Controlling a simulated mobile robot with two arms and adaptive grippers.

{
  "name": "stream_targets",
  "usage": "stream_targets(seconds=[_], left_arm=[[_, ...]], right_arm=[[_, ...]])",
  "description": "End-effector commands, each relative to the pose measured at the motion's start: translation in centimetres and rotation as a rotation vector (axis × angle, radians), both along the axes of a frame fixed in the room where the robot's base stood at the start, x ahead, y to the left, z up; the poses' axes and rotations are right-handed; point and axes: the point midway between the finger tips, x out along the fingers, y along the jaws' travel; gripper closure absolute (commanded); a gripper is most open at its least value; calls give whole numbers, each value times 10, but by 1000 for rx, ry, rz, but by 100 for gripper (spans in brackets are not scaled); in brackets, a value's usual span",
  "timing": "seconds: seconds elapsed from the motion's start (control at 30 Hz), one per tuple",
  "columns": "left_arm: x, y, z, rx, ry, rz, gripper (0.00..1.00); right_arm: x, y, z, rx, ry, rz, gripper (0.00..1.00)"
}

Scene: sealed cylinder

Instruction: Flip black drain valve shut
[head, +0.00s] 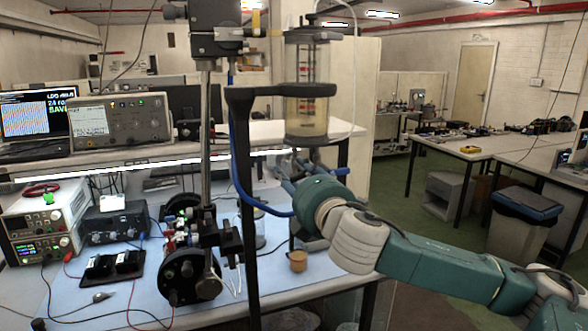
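The sealed clear cylinder (307,95) hangs upright in a black frame (246,180), with pale yellowish liquid low inside and dark and red marks on its wall. My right arm comes in from the right, and my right gripper (284,172) is just below the cylinder's base, pointing away and to the left. Its fingers are small and partly behind my wrist, so I cannot tell their opening or any contact. I cannot make out the black drain valve; the area under the cylinder is partly covered by my gripper and wrist. My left gripper is not in view.
A steel post (205,130) with clamps stands left of the frame. A blue hose (236,165) curves beside the frame toward my wrist. A small tan cup (297,260) stands on the blue mat (130,290). Electrical instruments (40,220) crowd the bench's left side.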

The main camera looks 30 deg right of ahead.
Motion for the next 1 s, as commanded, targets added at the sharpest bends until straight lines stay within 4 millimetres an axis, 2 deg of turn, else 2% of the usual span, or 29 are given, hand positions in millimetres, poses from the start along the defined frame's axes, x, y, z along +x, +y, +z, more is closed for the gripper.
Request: stream_targets(seconds=[0.27, 0.33, 0.47, 0.5, 0.67, 0.9, 1.0], left_arm=[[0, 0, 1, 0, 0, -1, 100], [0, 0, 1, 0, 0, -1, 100], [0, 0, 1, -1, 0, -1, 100], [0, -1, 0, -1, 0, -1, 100], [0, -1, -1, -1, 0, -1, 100], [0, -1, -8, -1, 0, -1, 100], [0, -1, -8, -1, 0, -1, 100]], right_arm=[[2, 0, 0, 0, 0, 0, 61], [2, 0, 0, 0, 0, 0, 71], [2, 0, 0, 0, 0, 0, 97], [2, 0, 0, 0, 0, 0, 100], [2, 0, -1, 30, -6, 1, 100], [2, 0, 5, 256, -58, 0, 100], [2, -1, 7, 285, -67, -1, 100]])
